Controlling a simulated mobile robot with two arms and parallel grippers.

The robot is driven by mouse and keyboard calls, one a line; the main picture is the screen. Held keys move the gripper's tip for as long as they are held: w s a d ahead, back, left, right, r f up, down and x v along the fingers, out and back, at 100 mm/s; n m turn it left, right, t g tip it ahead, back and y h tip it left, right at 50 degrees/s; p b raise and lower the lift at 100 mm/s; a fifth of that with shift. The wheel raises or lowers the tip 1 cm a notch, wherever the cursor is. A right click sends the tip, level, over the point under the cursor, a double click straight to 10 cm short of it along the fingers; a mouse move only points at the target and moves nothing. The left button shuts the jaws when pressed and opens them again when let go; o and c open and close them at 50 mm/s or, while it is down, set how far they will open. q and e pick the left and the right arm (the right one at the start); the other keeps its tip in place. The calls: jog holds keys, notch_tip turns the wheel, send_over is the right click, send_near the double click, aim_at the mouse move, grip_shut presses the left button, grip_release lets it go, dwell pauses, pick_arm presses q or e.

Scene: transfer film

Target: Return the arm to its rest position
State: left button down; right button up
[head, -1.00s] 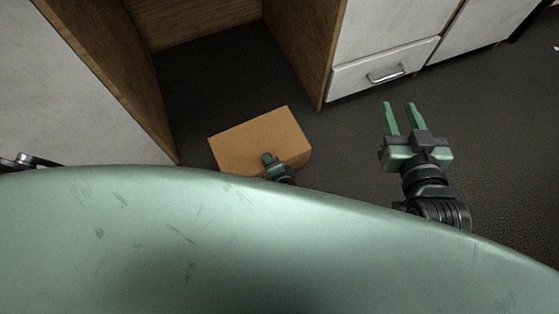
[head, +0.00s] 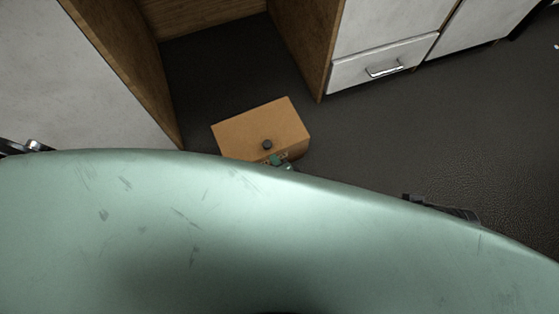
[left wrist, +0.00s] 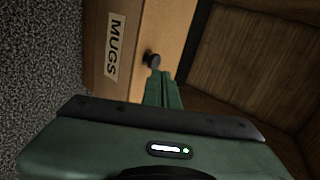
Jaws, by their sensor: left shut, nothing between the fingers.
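The box (head: 245,130) stands on the floor and bears a "MUGS" label (left wrist: 115,48). My right gripper is out of view; only a sliver of that arm shows behind my green body.
A wooden cabinet opening (head: 205,20) lies behind the box, with a side panel (head: 300,45) to its right. A white drawer (head: 380,65) with a metal handle is further right. The dark floor (head: 400,140) is open at the right.

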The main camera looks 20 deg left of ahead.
pick_arm(q)
jog(key=shift+s+d+r, duration=0.2)
jog(key=shift+s+d, duration=0.25)
jog(key=shift+s, duration=0.1)
jog(key=shift+s+d+r, duration=0.15)
jog(key=shift+s+d, duration=0.25)
jog(key=shift+s, duration=0.1)
